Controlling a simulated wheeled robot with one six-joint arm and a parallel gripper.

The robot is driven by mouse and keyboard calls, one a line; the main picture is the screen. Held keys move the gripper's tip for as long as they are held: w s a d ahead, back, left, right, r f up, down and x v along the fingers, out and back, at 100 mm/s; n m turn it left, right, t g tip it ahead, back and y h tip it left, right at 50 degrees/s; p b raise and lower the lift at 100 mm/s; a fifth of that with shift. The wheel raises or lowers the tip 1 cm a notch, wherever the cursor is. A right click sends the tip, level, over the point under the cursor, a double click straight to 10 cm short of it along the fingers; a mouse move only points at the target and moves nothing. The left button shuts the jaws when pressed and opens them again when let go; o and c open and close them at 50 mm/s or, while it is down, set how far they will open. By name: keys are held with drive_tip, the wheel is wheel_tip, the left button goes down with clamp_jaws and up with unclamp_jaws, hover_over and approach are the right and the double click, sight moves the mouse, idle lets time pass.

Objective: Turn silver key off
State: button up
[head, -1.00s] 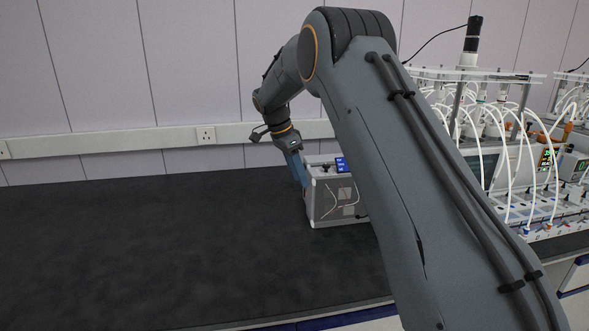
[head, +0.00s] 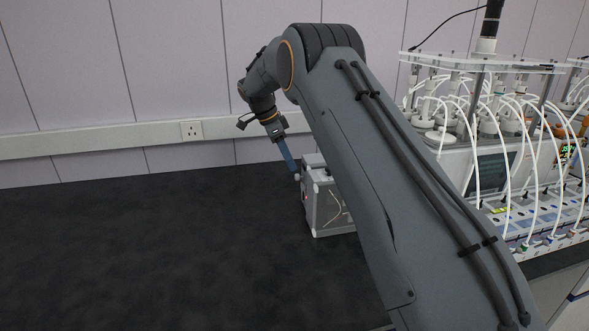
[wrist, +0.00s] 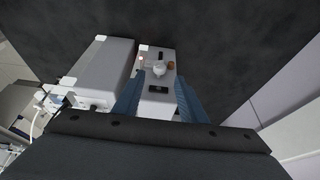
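In the wrist view, a pale silver key or knob (wrist: 160,69) stands out from the light panel of a small grey box (wrist: 155,107). My gripper (wrist: 161,79) is open, with one blue finger on each side of the key. I cannot tell whether either finger touches it. In the head view, the grey box (head: 326,212) stands on the dark bench, partly hidden behind my arm. My gripper (head: 290,163) reaches down to the box's upper left side; the key is not clearly seen there.
On the panel are a black switch-like part (wrist: 158,89) and a small reddish spot (wrist: 141,59). A larger grey unit (wrist: 102,72) sits left of the box in the wrist view. Reactors with white tubes (head: 490,130) stand at right. The dark bench (head: 150,240) is clear at left.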

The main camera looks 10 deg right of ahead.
sight(299, 177)
drive_tip(key=shift+p+x, duration=0.95)
drive_tip(key=shift+x, duration=1.85)
clamp_jaws()
drive_tip(key=b, duration=0.3)
drive_tip(key=shift+w+f+g+b, duration=0.15)
drive_tip(key=shift+w+g+b, duration=0.15)
drive_tip(key=shift+g, duration=0.1)
drive_tip(key=g+b, duration=0.1)
drive_tip(key=b, duration=0.4)
drive_tip(key=shift+w+n+g, duration=0.1)
drive_tip(key=shift+n+g, duration=0.2)
drive_tip(key=shift+b, duration=0.55)
unclamp_jaws()
drive_tip(key=shift+a, duration=0.1)
drive_tip(key=shift+r, duration=0.3)
